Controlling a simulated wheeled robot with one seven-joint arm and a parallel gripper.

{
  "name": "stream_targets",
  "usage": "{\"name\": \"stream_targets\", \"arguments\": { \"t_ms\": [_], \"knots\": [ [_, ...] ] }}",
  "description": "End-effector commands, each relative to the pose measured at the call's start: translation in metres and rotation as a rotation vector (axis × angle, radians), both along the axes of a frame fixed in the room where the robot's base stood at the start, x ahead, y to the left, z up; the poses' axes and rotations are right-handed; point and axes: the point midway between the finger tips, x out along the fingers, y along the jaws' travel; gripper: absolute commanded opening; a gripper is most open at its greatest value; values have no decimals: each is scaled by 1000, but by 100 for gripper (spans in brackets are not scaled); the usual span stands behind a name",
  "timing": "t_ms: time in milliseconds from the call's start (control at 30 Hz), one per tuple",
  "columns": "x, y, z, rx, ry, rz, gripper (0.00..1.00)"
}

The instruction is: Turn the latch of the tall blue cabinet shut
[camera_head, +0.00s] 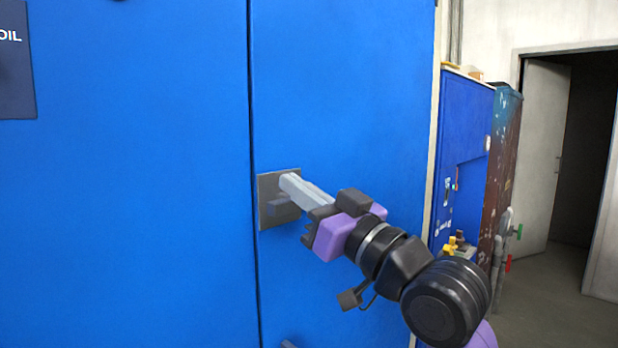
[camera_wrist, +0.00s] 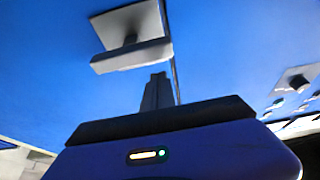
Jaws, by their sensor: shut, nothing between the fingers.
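The tall blue cabinet (camera_head: 130,200) fills the left and middle of the head view, its front split by a dark upright seam. A grey square latch plate (camera_head: 266,187) sits just right of the seam. A darker latch bar (camera_head: 278,207) stands out from it and lies about level. My gripper (camera_head: 288,181) is shut and empty, its pale fingers slanting in front of the plate just above the bar. In the wrist view the latch bar (camera_wrist: 131,56) runs across the seam direction, and my shut fingertips (camera_wrist: 158,77) are close beside it. I cannot tell whether they touch.
A dark "OIL" sign (camera_head: 15,60) is on the cabinet's left part. The floor (camera_head: 550,300) before the doorway is clear.

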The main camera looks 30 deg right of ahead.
Motion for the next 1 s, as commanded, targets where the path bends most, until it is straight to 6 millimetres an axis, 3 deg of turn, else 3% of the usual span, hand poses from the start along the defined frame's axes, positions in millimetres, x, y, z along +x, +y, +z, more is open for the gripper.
{"name": "stream_targets", "arguments": {
  "t_ms": [233,1000],
  "knots": [
    [-1,0,-17,-1,-2,-1,0],
    [-1,1,-22,-62,-21,0,0]
  ]
}}
